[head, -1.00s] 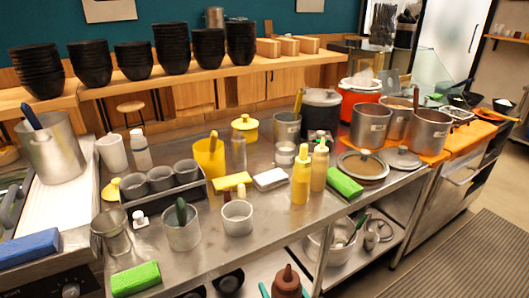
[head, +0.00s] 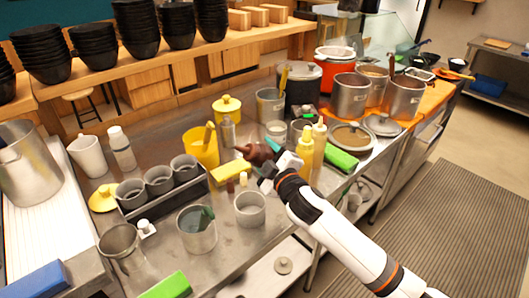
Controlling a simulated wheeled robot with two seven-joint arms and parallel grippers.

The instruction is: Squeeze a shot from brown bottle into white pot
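The brown bottle (head: 262,154) is held tipped over, almost lying on its side, with its nozzle pointing left. My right gripper (head: 280,165) appears shut around the bottle's body, though the fingers are partly hidden. It holds the bottle above the counter, behind and a little right of the white pot in the picture. The white pot (head: 250,211) is a small pale round pot standing upright and open near the counter's front edge. My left gripper is not in view.
Two yellow squeeze bottles (head: 305,150) stand just right of the gripper. A yellow sponge (head: 230,171) and a yellow jug (head: 202,152) are to the left. A larger metal pot (head: 196,232) with a green-handled utensil stands left of the white pot. Bare counter lies between them.

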